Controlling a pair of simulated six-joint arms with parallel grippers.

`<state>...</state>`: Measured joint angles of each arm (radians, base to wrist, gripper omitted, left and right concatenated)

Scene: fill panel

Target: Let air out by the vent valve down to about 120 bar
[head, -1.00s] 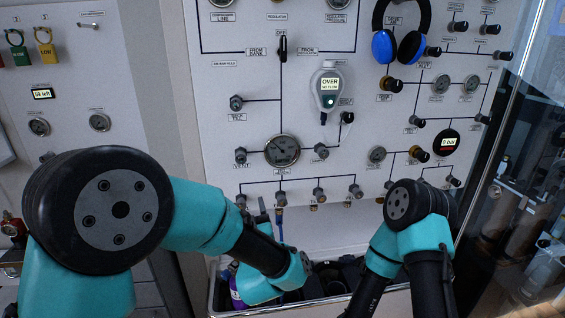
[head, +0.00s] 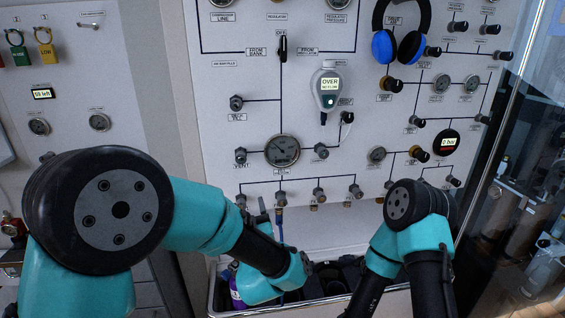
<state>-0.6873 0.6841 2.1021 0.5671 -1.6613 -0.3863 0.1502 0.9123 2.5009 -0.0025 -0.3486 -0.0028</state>
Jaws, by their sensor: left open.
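The vent valve (head: 240,157) is a small dark knob on the white panel, above the label VENT and left of the round dial gauge (head: 282,150). A line joins it to the gauge, whose needle reading is too small to make out. My left gripper (head: 259,212) shows partly behind my left arm, low in front of the panel. It is open, below the vent valve and apart from it, near the bottom row of valves. My right arm comes in at the lower right; its gripper is outside the picture.
A grey meter (head: 329,88) reading OVER hangs on the panel. Blue headphones (head: 384,47) hang at the upper right. A round digital gauge (head: 446,143) shows 0 bar. A bottom row of valves (head: 319,193) runs above an open bin (head: 335,302). Coloured padlocks (head: 46,52) hang at left.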

